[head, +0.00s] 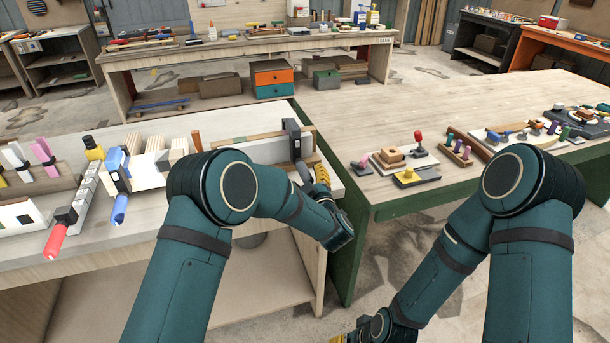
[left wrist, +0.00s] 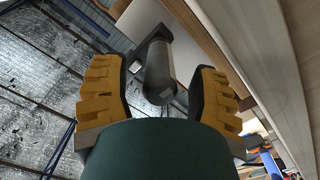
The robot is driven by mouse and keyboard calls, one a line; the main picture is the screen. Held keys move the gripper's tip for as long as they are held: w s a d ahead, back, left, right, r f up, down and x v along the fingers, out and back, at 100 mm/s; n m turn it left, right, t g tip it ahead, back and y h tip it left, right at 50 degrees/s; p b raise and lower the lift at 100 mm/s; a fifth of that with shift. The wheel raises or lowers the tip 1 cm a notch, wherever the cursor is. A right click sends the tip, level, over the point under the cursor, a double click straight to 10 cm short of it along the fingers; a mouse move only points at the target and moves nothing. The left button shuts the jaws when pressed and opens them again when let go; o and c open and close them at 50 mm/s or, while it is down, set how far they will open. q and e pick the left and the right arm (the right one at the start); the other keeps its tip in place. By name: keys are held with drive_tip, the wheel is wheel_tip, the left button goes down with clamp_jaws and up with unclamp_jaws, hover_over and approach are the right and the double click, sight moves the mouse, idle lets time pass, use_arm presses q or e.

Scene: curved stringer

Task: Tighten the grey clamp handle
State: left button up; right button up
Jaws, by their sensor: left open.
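The grey clamp (head: 293,138) sits on the right end of a long curved wooden piece on the left bench. Its grey handle shows in the left wrist view (left wrist: 159,75) as a dark cylinder hanging from the clamp's bar. My right gripper (head: 340,339) barely shows at the bottom edge of the head view.
A red-handled clamp (head: 61,230), a blue clamp (head: 119,205) and wooden blocks stand on the left of the bench. A green-edged table (head: 450,195) with small trays of parts stands to the right. Open floor (head: 400,265) lies in front of it.

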use_arm(q)
drive_tip(key=shift+x, duration=1.25)
drive_tip(key=shift+c, duration=0.4)
clamp_jaws()
